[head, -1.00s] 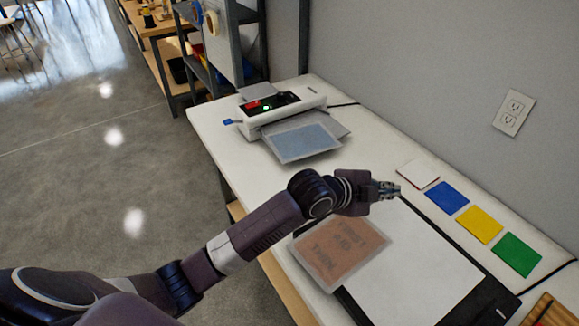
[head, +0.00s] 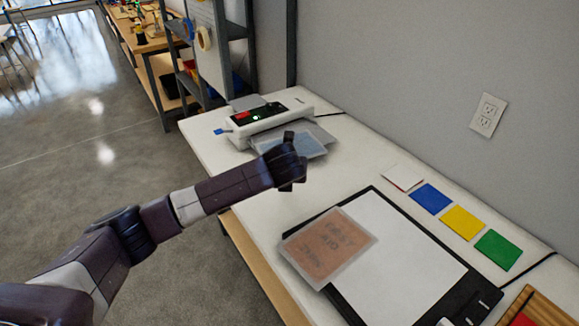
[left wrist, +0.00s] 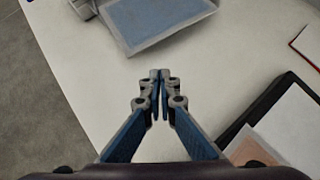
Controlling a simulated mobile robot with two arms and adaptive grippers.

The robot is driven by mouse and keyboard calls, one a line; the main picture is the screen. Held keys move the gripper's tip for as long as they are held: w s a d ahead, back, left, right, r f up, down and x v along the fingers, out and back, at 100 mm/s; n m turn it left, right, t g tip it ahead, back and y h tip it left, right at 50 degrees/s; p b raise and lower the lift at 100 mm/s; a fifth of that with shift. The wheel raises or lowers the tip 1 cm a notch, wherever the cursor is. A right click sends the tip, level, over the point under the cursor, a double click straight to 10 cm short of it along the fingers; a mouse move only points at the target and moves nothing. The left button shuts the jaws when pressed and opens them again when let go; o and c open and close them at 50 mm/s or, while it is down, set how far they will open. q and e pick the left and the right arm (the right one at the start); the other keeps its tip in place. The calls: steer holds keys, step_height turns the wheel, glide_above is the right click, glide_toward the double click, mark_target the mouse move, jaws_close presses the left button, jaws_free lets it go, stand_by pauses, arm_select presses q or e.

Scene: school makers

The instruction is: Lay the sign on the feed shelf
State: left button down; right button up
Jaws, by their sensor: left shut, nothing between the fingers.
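An orange sign in a clear pouch (head: 328,248), with blurred lettering, lies tilted across the left edge of the black-framed white board. Its corner also shows in the left wrist view (left wrist: 246,152). The white laminator (head: 262,121) stands at the far end of the table. A blue sheet in a clear pouch (head: 296,146) lies at its front, covering much of the shelf there. It also shows in the left wrist view (left wrist: 150,20). My right gripper is not in view.
The black-framed board (head: 462,288) fills the near table. White, blue (head: 431,198), yellow (head: 462,222) and green (head: 498,250) squares lie along the wall side. A wooden item (head: 545,310) is at bottom right. The table between laminator and board is bare.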

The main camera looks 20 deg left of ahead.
arm_select(q)
steer(key=x, duration=0.5)
steer(key=shift+w+f, duration=0.2)
steer(key=shift+f, duration=0.05)
steer(key=shift+w+a, duration=0.15)
steer(key=shift+w, duration=0.4)
steer(key=shift+w+a, duration=0.15)
steer(key=shift+w, duration=0.35)
steer(key=shift+w+a, duration=0.15)
steer(key=shift+w, duration=0.35)
steer(key=shift+w+a, duration=0.15)
steer(key=shift+w, duration=0.35)
